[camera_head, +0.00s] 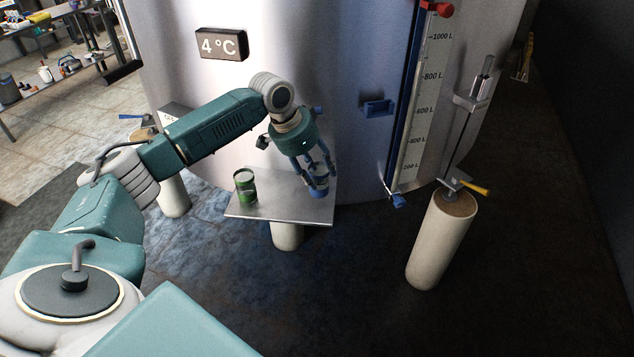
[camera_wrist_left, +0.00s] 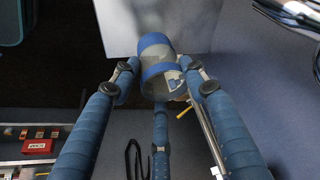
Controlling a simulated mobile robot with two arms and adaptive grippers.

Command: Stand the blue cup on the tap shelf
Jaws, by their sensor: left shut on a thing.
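The tap shelf (camera_head: 262,208) is a flat metal plate in front of the steel tank, low in the middle of the head view. The blue cup (camera_head: 319,191) is over the right part of the shelf, between the fingers of my left gripper (camera_head: 316,178). In the left wrist view, the blue cup (camera_wrist_left: 157,56), with blue bands and a pale middle, is held among the blue fingers of my left gripper (camera_wrist_left: 160,82). The gripper is shut on it. I cannot tell whether the cup's base touches the shelf. My right gripper is not in view.
A green can (camera_head: 245,187) stands on the shelf's left part. The steel tank (camera_head: 345,60) rises behind, with a blue bracket (camera_head: 378,108) and a level scale (camera_head: 420,95). A pale leg (camera_head: 440,240) with a yellow-handled fitting stands at right. Shelf between can and cup is clear.

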